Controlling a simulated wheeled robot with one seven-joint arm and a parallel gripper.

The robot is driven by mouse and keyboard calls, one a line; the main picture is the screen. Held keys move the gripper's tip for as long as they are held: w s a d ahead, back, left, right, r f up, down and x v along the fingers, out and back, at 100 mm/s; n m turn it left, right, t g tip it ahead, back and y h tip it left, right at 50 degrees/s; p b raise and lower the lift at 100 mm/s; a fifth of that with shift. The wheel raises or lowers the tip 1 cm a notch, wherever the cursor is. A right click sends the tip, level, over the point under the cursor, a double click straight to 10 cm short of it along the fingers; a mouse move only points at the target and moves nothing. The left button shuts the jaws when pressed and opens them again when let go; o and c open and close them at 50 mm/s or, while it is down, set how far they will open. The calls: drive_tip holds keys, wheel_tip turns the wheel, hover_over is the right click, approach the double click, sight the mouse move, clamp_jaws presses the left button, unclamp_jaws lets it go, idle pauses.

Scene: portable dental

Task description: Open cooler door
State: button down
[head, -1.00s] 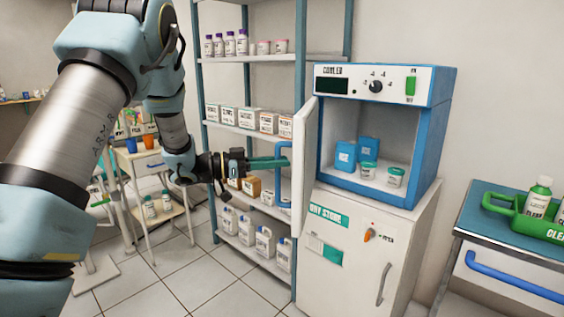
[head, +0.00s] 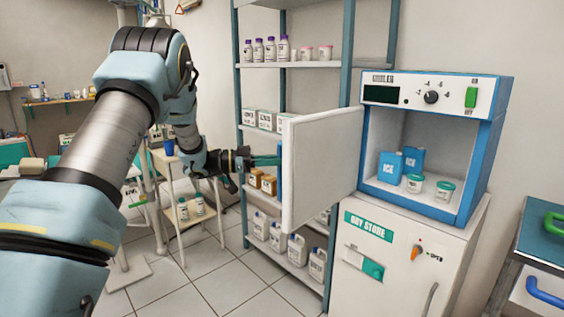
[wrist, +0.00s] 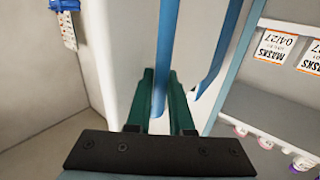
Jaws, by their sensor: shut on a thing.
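The cooler (head: 487,150) is a blue and white box on a white cabinet. Its white door (head: 320,165) stands wide open, swung out to the left, and the inside shows. My gripper (head: 266,161) is at the door's outer side, near its free edge. In the wrist view the green fingers (wrist: 160,82) are shut around the blue door handle (wrist: 168,45). In the head view the door hides most of the handle and the fingertips. Blue ice packs (head: 411,160) and white jars with green lids (head: 444,190) stand inside the cooler.
A shelf rack (head: 243,95) with bottles and boxes stands close behind the door and gripper. The dry store cabinet (head: 385,285) is under the cooler. A teal-topped cart (head: 543,232) is at right. Tiled floor (head: 205,270) is clear in front of the rack.

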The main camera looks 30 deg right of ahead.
drive_tip(key=c, duration=0.8)
unclamp_jaws()
drive_tip(key=b+v, duration=0.1)
drive_tip(key=v, duration=0.9)
drive_tip(key=shift+a+b, duration=0.35)
drive_tip(key=shift+b, duration=0.05)
drive_tip(key=shift+w, duration=0.1)
